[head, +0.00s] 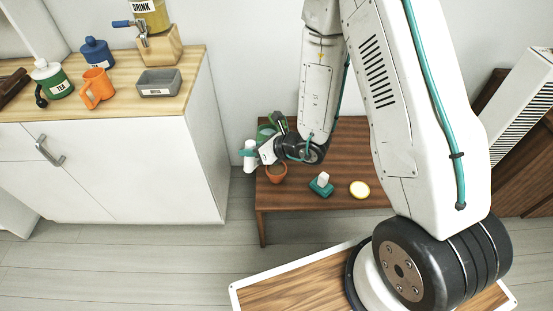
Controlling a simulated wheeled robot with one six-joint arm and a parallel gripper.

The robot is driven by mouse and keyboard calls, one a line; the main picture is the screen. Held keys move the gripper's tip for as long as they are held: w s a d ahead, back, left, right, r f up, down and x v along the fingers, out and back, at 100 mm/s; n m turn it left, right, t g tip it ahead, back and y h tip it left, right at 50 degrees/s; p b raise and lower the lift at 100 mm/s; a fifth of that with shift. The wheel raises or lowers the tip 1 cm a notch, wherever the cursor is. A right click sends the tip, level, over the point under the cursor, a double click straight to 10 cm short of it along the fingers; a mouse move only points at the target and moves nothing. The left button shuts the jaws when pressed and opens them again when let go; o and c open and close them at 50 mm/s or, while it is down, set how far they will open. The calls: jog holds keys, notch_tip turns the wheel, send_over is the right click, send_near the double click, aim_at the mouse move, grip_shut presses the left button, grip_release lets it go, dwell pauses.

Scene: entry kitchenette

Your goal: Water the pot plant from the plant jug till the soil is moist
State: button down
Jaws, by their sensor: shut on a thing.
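The terracotta pot (276,175) stands near the left end of the low brown table, with dark soil showing inside its rim. A green vessel, which looks like the plant jug (264,132), is just behind my gripper, above the table's back left corner. My gripper (256,153) is beside and slightly above the pot, shut on the jug as far as I can tell. The wrist hides much of the jug, so its tilt and spout are unclear. I cannot see any water, or whether the soil is moist.
The counter (190,75) at left holds mugs, canisters, a grey tray and a drink dispenser.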

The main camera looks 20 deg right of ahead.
aim_at(253, 141)
jog(key=shift+w+d+r+m+g+y, duration=0.15)
jog(key=shift+r+m+y, duration=0.15)
jog(key=shift+r, duration=0.45)
jog(key=shift+w+d+r+m+g+y, duration=0.1)
jog(key=shift+r+m+g+y, duration=0.15)
jog(key=shift+r, duration=0.45)
jog(key=shift+r, duration=0.1)
jog(key=shift+w+d+r+m+y, duration=0.1)
jog(key=shift+d+r+m+y, duration=0.1)
jog(key=shift+r+m, duration=0.15)
jog(key=shift+w+d+r+m+y, duration=0.1)
jog(key=shift+r+m+y, duration=0.1)
jog(key=shift+r, duration=0.2)
dwell(0.8)
jog(key=shift+r, duration=0.1)
jog(key=shift+w+d+r+m+g+y, duration=0.15)
jog(key=shift+d+r+m+y, duration=0.1)
jog(key=shift+r, duration=0.1)
jog(key=shift+w+d+r+m+g+y, duration=0.1)
jog(key=shift+w+r+m+g, duration=0.05)
jog(key=shift+r+m, duration=0.15)
jog(key=shift+r, duration=0.15)
dwell(0.8)
